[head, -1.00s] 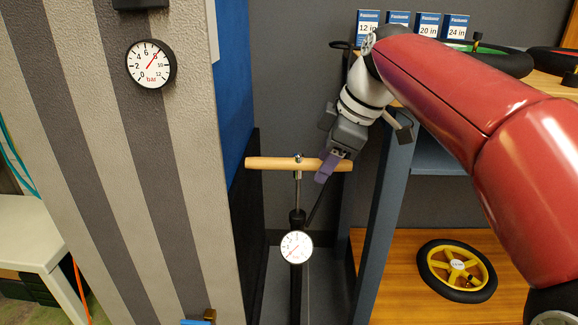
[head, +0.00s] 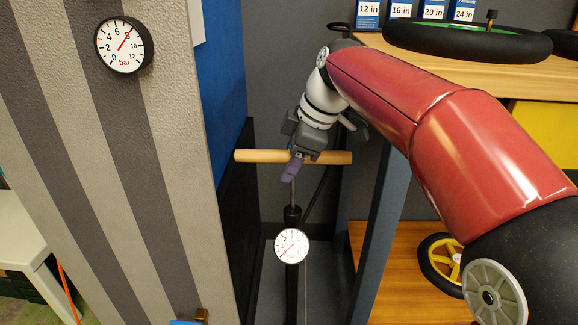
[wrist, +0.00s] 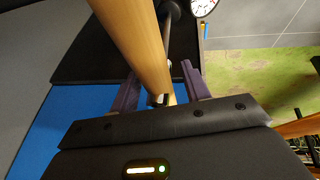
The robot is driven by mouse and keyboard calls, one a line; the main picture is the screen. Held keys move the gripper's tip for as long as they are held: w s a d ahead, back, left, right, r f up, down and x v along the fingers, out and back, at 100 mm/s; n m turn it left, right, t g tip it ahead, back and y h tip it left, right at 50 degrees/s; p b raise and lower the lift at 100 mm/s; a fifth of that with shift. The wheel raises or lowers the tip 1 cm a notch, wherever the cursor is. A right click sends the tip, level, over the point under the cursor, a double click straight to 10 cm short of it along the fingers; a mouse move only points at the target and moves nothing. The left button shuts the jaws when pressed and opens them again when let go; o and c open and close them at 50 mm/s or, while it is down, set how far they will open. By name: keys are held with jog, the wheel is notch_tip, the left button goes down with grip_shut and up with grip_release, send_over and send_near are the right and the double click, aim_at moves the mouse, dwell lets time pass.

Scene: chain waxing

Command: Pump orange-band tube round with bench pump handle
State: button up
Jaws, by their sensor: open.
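The bench pump's wooden handle (head: 262,156) is a level crossbar on a thin rod above the pump's round white gauge (head: 292,246). My gripper (head: 292,169), with purple fingers, is at the middle of the handle, close to the rod, pointing down. In the wrist view the handle (wrist: 137,45) runs lengthwise between the two open fingers (wrist: 160,88). The fingers are apart, and I cannot tell whether either one touches the wood. The gripper covers part of the handle and the rod top in the head view. No orange-band tube is recognisable.
A striped panel with a bar gauge (head: 124,45) stands close on the left. A blue-grey shelf post (head: 382,215) is to the right. Black tyres (head: 470,43) lie on the upper shelf, and a yellow wheel (head: 440,262) lies on the lower one.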

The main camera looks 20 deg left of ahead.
jog(key=shift+a+f, duration=0.25)
jog(key=shift+f, duration=0.25)
jog(key=shift+c, duration=0.2)
grip_shut()
jog(key=shift+r, duration=0.1)
